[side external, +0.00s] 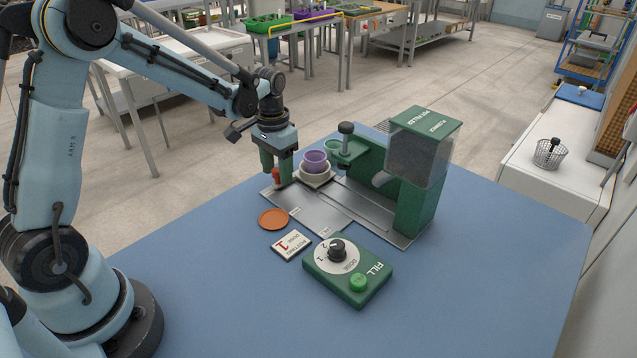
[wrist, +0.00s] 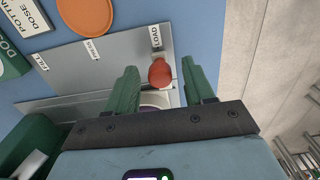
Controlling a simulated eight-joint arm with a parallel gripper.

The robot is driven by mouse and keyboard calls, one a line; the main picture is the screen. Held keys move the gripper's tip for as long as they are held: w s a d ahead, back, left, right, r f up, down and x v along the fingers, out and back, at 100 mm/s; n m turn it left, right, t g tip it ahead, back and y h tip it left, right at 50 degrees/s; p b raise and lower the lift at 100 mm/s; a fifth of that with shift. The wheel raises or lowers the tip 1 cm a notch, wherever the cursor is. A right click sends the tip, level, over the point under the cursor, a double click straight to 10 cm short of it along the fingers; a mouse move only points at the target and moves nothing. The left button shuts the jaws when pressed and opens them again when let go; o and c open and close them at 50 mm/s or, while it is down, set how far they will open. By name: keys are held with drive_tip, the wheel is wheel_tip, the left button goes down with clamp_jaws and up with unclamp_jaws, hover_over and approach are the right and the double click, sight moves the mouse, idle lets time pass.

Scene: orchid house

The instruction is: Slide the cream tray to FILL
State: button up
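The cream tray (side external: 319,181) stands on the grey metal track plate (side external: 315,213), at the end marked LOAD in the wrist view, with a purple pot (side external: 316,160) on it. A red-orange knob (wrist: 160,73) stands beside the LOAD label and appears to belong to the tray. My gripper (side external: 277,172) is lowered around the knob. In the wrist view its green fingers (wrist: 159,68) are spread on either side, with a visible gap to the knob. The fingers and palm hide most of the tray and pot there.
The green pot filler (side external: 415,190) with its hopper and a press arm (side external: 348,148) stands right of the tray. An orange saucer (side external: 273,219), a dose card (side external: 291,245) reading 1 and a green control box (side external: 347,271) with dial and FILL button lie in front. The blue table's right side is clear.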

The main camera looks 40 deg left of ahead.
drive_tip(key=c, duration=0.7)
drive_tip(key=shift+o, duration=0.2)
drive_tip(key=shift+d, duration=8.4)
drive_tip(key=o, duration=0.7)
drive_tip(key=shift+r, duration=3.5)
drive_tip(key=shift+r, duration=0.1)
